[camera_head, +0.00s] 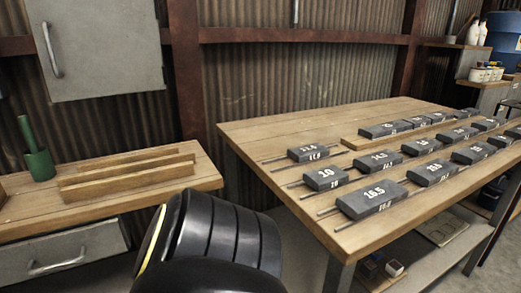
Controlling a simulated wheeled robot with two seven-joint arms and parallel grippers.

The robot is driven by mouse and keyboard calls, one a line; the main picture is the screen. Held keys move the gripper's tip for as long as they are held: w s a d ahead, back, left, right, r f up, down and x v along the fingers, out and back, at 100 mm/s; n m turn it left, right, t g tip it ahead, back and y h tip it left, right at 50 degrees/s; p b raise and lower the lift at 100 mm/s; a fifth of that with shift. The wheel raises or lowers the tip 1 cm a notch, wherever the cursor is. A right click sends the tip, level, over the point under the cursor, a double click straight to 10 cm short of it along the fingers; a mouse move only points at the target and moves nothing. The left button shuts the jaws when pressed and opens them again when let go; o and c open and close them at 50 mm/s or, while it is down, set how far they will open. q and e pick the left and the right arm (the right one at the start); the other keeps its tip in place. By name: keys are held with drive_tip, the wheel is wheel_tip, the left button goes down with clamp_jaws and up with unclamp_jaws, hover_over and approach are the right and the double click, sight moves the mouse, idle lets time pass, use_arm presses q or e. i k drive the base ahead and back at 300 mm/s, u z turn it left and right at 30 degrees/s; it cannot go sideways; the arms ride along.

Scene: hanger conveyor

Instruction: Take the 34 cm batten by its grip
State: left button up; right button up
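No label reading 34 can be made out, so I cannot tell which thing is the 34 cm batten. Dark grey blocks with white numbers lie in rows on the large wooden table (310,212) at the right, with thin grey rods along or under them. Nearer ones include a block marked 16.5 (372,198), one marked 10 (326,177) and one that seems to read 11.5 (308,153). Far labels are too small to read. Neither gripper shows in the head view.
A lower wooden bench (40,210) at the left bears pale wooden slats (125,180) and a green cup (40,165) with a green rod. A grey cabinet (105,45) hangs above it. White bottles (477,34) stand on a far shelf.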

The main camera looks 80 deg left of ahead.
sight(86, 191)
drive_tip(key=u, duration=3.55)
